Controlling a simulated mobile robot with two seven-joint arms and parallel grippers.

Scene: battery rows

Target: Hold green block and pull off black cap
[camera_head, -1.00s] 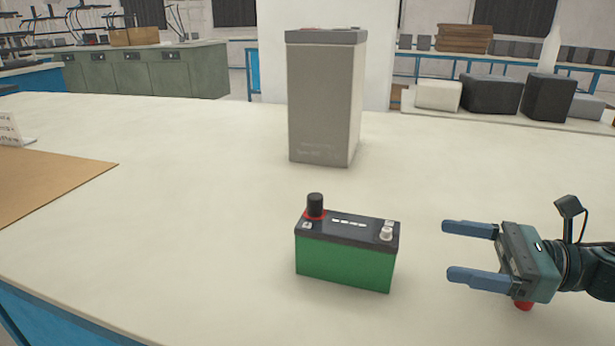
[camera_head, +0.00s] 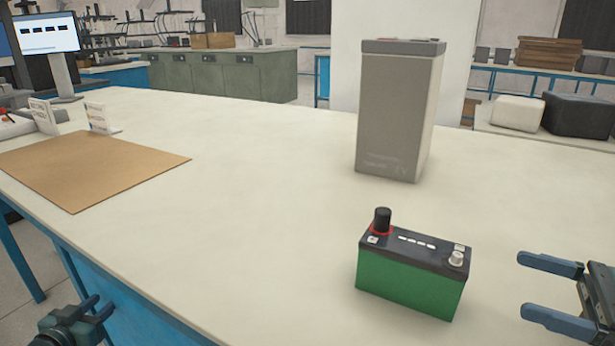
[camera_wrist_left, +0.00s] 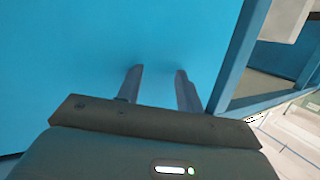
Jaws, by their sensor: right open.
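The green block (camera_head: 410,284) is battery-shaped with a dark top and stands upright on the pale table in the head view. The black cap (camera_head: 382,220) sits upright on the left of its top, above a red ring. A bare silver post (camera_head: 456,259) is on the right of its top. My right gripper (camera_head: 524,285) is open and empty to the right of the block, its fingers pointing towards it without touching. My left gripper (camera_head: 98,308) is low at the left, off the table's front edge. Its fingers are apart and empty in the left wrist view (camera_wrist_left: 160,75).
A tall grey battery (camera_head: 395,115) stands behind the green block. A brown board (camera_head: 90,168) lies on the left of the pale table (camera_head: 265,200), with small signs and a monitor (camera_head: 45,35) beyond. The table is clear between board and block. A blue panel (camera_wrist_left: 80,60) faces the left wrist camera.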

